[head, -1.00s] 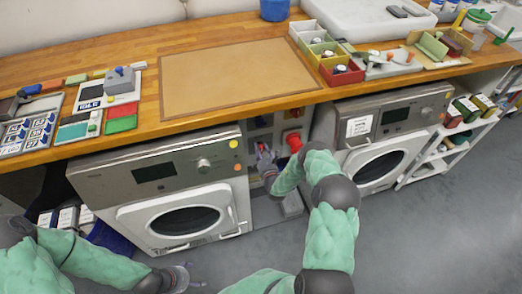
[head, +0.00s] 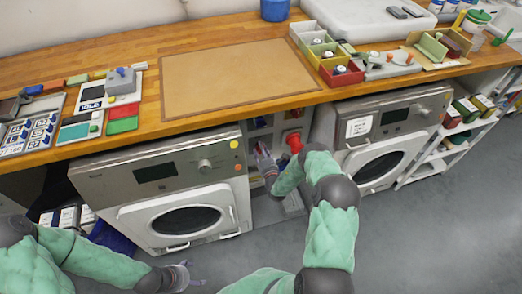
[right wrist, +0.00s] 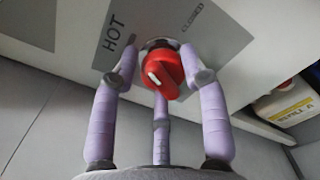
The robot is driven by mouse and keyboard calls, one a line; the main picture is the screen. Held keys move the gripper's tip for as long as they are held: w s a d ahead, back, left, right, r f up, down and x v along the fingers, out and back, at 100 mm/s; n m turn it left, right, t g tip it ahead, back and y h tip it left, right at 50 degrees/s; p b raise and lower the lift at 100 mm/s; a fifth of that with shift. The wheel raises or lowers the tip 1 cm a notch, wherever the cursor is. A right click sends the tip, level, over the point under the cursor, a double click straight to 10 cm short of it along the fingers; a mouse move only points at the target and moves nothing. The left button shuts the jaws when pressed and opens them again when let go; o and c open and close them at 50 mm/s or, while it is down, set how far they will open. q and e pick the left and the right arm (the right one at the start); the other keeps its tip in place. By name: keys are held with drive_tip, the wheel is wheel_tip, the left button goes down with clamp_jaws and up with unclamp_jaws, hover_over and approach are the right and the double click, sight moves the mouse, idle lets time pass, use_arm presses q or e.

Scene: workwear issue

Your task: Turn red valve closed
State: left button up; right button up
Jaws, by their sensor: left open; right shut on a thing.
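My left gripper (head: 184,277) is open and empty, low over the floor.
The left washing machine (head: 105,182) and right washing machine (head: 432,102) flank the valve recess. Another red fitting (head: 294,142) sits beside my right arm. The wooden counter (head: 150,112) overhangs the recess. Grey floor (head: 420,235) at right is clear.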

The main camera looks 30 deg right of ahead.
drive_tip(key=m, duration=0.4)
drive_tip(key=d+m, duration=0.1)
drive_tip(key=m, duration=0.1)
drive_tip(key=shift+w+d+r, duration=0.1)
drive_tip(key=shift+w+r, duration=0.05)
drive_tip(key=shift+r, duration=0.15)
drive_tip(key=m, duration=0.6)
drive_tip(key=shift+d+f+m, duration=0.1)
drive_tip(key=shift+f+m, duration=0.05)
drive_tip(key=shift+m, duration=0.15)
drive_tip(key=o, duration=0.9)
drive_tip(key=shift+o, duration=0.9)
drive_tip(key=shift+d+f, duration=0.1)
drive_tip(key=shift+f, duration=0.05)
drive_tip(key=shift+s+a+f, duration=0.15)
drive_tip(key=shift+s+a, duration=0.15)
drive_tip(key=shift+a, duration=0.05)
drive_tip(key=v, duration=1.1)
drive_tip(key=shift+s, duration=0.3)
